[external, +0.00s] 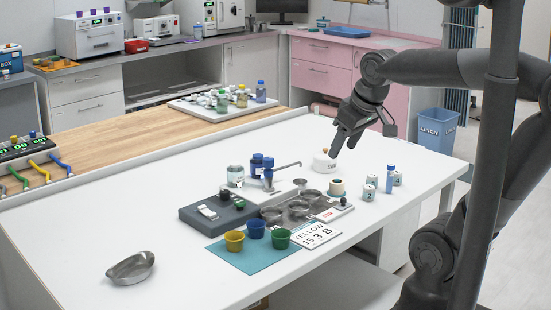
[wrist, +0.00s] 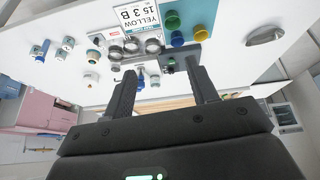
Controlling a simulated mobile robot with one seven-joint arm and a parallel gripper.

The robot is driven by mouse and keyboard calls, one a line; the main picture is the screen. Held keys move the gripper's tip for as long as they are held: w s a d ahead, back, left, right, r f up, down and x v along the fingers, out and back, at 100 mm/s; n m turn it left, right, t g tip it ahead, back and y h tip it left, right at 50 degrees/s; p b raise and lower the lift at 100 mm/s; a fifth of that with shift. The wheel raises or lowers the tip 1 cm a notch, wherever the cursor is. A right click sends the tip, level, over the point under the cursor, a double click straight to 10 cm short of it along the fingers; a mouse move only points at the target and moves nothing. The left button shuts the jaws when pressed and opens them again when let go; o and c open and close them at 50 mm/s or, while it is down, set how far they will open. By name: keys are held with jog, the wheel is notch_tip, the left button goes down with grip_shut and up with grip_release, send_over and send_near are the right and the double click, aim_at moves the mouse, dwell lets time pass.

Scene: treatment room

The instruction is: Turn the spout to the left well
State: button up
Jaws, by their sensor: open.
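The spout (external: 285,166) is a thin grey arm on a small post with a blue part, behind the metal wells. Its free end points right, over or near a small metal cup (external: 300,183). The wells (external: 271,213) are round metal bowls in a grey tray; they also show in the wrist view (wrist: 132,46). My gripper (external: 336,152) is open and empty, above the table to the right of the spout. In the wrist view, its two fingers (wrist: 162,72) are spread apart; the spout is small and hard to make out there.
A white labelled tub (external: 324,164) stands close below my gripper. Yellow, blue and green cups (external: 234,241) are on a teal mat in front, beside a "YELLOW 15 3 B" card (external: 316,236).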

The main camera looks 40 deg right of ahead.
jog(key=w+d+r+n+g, duration=0.15)
jog(key=w+r, duration=0.25)
jog(key=w, duration=0.7)
jog(key=n+g, duration=0.4)
jog(key=n, duration=0.2)
send_over(268, 158)
notch_tip(268, 158, down, 12)
jog(key=shift+t, duration=0.25)
notch_tip(268, 158, down, 11)
jog(key=shift+s+r, duration=0.15)
jog(key=shift+r, duration=0.05)
jog(key=shift+c, duration=0.5)
grip_shut()
